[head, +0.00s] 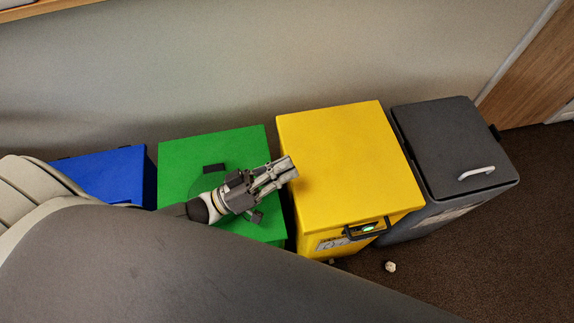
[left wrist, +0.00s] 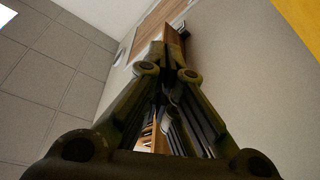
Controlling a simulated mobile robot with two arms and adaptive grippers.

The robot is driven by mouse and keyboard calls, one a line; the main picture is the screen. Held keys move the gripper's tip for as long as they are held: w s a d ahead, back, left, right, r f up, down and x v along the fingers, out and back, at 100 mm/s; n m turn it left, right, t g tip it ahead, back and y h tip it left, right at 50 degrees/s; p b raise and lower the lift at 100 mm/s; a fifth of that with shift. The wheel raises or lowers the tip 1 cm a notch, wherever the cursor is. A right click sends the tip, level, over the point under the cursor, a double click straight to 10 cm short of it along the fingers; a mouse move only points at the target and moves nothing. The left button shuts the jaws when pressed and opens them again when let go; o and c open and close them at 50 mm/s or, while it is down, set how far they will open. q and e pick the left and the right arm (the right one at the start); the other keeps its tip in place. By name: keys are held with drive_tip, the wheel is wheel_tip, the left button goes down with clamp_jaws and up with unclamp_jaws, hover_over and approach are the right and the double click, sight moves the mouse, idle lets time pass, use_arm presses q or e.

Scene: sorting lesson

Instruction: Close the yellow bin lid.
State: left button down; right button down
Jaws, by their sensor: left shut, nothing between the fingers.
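The yellow bin (head: 330,240) stands between the green and dark grey bins. Its yellow lid (head: 345,155) lies flat over the top and looks shut. A dark handle (head: 368,229) is on its front, with a small greenish-white spot beside it. My left gripper (head: 290,168) is shut and empty, over the green bin near the left edge of the yellow lid; touching or apart cannot be told. A yellow edge shows at the upper right in the left wrist view (left wrist: 310,25). My right gripper is not in view.
The green bin (head: 180,160) and blue bin (head: 105,175) stand to the left, the dark grey bin (head: 445,140) with a white handle to the right. A wall (head: 250,60) is behind. A small pale crumpled thing (head: 390,266) lies on the brown floor (head: 470,270).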

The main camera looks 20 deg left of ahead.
use_arm(q)
drive_tip(key=v, duration=1.1)
drive_tip(key=shift+s, duration=0.2)
